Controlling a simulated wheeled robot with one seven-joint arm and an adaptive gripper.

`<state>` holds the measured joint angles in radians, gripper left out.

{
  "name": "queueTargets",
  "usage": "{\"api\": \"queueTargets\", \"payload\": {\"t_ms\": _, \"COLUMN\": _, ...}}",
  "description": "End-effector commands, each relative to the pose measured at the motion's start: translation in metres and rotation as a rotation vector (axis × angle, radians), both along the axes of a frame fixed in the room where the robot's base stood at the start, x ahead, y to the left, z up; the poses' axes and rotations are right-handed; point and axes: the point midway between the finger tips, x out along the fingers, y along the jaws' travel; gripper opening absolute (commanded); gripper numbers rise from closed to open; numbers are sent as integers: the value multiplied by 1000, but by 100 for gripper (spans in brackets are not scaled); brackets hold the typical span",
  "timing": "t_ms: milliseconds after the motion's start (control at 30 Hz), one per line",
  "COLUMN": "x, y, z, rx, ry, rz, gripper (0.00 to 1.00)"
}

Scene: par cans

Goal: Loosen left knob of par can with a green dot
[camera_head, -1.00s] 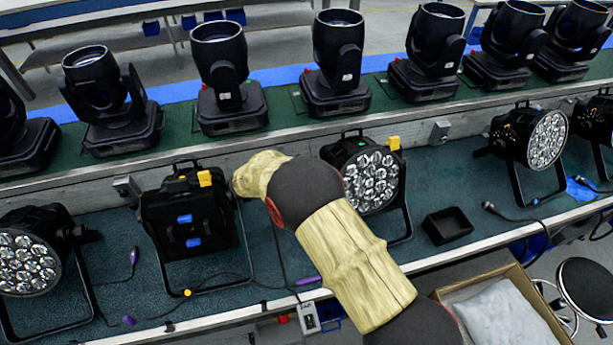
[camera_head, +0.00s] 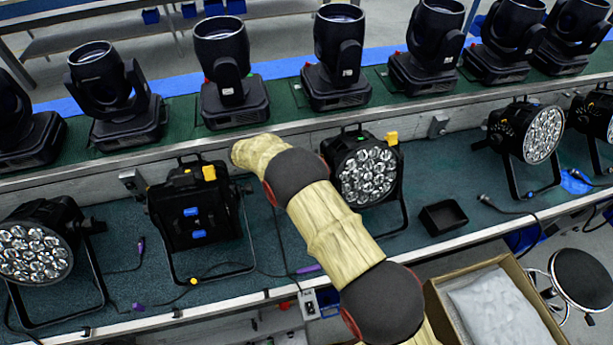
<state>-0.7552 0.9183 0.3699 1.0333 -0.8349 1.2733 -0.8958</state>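Several black par cans stand on the lower bench. One (camera_head: 195,215) at the left of my arm shows its back, with a yellow piece (camera_head: 209,172) on top and blue pieces (camera_head: 193,211) on the back. Another (camera_head: 367,176), right of my arm, faces front with a yellow piece (camera_head: 391,138) at its upper right. A third (camera_head: 35,245) is at the far left, and others (camera_head: 540,135) are at the right.
Several black moving-head lights (camera_head: 229,75) line the upper shelf behind. A small black tray (camera_head: 443,217) and cables lie on the bench. A cardboard box (camera_head: 440,310) and a round stool (camera_head: 581,281) stand in front at the right.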

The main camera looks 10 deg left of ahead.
Motion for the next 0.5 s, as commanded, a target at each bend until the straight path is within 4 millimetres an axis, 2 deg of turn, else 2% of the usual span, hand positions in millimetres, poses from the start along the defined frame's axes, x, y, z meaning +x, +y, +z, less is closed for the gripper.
{"api": "queueTargets", "payload": {"t_ms": 233, "x": 0, "y": 0, "z": 0, "rx": -1, "ry": 0, "rz": 0, "gripper": 8}}
{"api": "queueTargets", "payload": {"t_ms": 267, "x": 0, "y": 0, "z": 0, "rx": -1, "ry": -1, "rz": 1, "gripper": 35}}
{"api": "queueTargets", "payload": {"t_ms": 500, "x": 0, "y": 0, "z": 0, "rx": 0, "ry": -2, "rz": 0, "gripper": 49}}
